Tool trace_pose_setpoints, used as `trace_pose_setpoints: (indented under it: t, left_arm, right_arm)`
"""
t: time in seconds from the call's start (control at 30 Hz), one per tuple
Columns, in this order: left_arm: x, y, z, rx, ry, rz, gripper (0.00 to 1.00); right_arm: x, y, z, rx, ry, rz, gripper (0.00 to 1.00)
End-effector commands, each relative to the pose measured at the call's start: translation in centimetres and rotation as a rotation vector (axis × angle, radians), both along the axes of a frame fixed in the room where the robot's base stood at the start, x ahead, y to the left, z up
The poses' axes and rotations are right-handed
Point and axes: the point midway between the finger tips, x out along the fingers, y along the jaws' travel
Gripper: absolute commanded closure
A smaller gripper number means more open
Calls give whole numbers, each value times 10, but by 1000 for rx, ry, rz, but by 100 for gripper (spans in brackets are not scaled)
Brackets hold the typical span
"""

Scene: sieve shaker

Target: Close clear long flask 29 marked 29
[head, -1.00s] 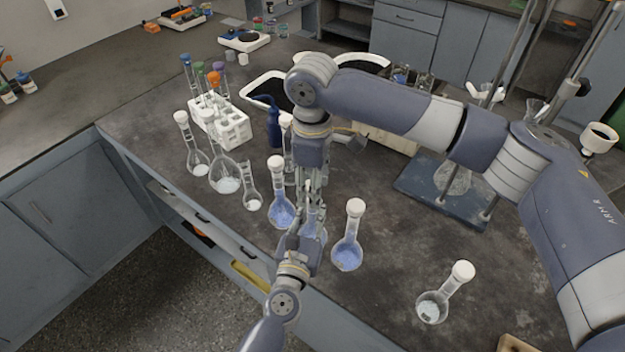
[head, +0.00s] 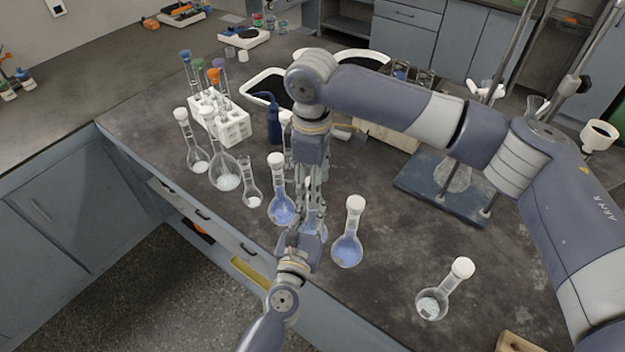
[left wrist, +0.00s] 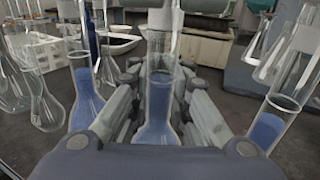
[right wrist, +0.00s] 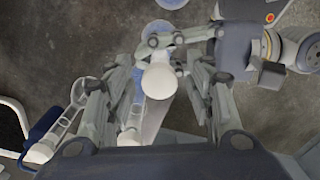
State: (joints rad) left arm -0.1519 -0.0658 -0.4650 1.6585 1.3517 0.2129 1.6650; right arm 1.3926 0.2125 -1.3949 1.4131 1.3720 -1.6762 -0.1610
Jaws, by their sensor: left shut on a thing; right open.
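A clear long flask with blue contents (left wrist: 158,112) stands between the fingers of my left gripper (head: 306,228), which is shut on it. In the head view both grippers largely hide it. My right gripper (head: 312,190) hangs directly above, pointing down, with its fingers open. In the right wrist view a round white cap (right wrist: 160,80) lies between the spread fingers of the right gripper (right wrist: 160,88). I cannot tell whether this cap is seated on the held flask's neck. The mark 29 is not readable.
White-capped blue flasks stand close at left (head: 281,208) and right (head: 347,247). Another capped flask (head: 432,306) stands front right. Clear flasks (head: 224,178), a white tube rack (head: 228,125) and a blue wash bottle (head: 273,122) are at left. The table's front edge is near.

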Motion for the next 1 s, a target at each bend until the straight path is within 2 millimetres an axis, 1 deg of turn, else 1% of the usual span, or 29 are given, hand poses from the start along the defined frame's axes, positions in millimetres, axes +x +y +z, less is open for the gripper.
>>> trace_pose_setpoints:
  t: [0.07,0.17,0.5,0.6,0.7,0.8,1.0]
  left_arm:
    - [0,0,1,0,-1,0,100]
    - [0,0,1,0,-1,0,100]
    - [0,0,1,0,-1,0,100]
    - [0,0,1,0,-1,0,100]
    - [0,0,1,0,-1,0,100]
    - [0,0,1,0,-1,0,100]
    - [0,0,1,0,-1,0,100]
  right_arm:
    - [0,1,5,2,-1,0,51]
    - [1,1,16,1,-2,0,51]
    - [0,1,87,2,-3,0,51]
    - [0,1,103,1,-2,0,51]
    - [0,0,113,0,-1,0,51]
    - [0,0,118,0,0,1,51]
    - [0,0,120,0,1,1,51]
